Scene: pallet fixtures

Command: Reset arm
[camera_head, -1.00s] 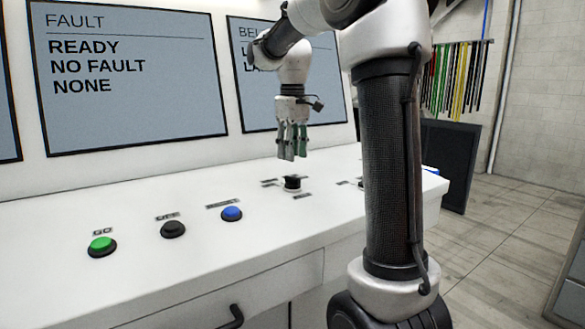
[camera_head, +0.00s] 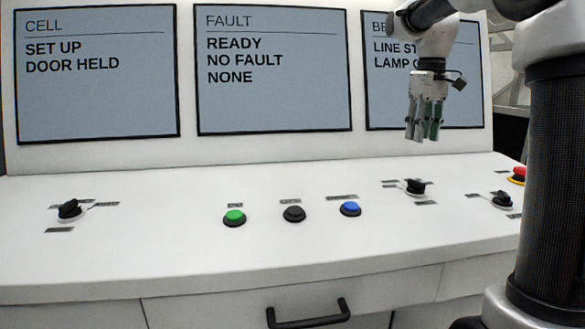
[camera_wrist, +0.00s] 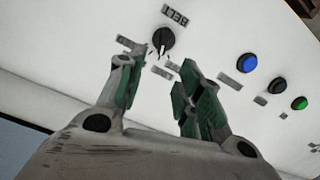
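My gripper (camera_head: 426,118) hangs from my arm above the white control console, over a black rotary knob (camera_head: 415,187). In the wrist view my gripper (camera_wrist: 155,95) has its green-padded fingers spread apart with nothing between them. The same knob (camera_wrist: 163,40) shows just beyond the fingertips, by a label reading BELT. The fingers appear clear of the knob.
The console (camera_head: 180,240) carries a green button (camera_head: 234,217), a black button (camera_head: 293,213), a blue button (camera_head: 350,208), a left knob (camera_head: 69,209), a right knob (camera_head: 502,199) and a red button (camera_head: 518,174). Behind stand screens, one reading READY, NO FAULT (camera_head: 270,100).

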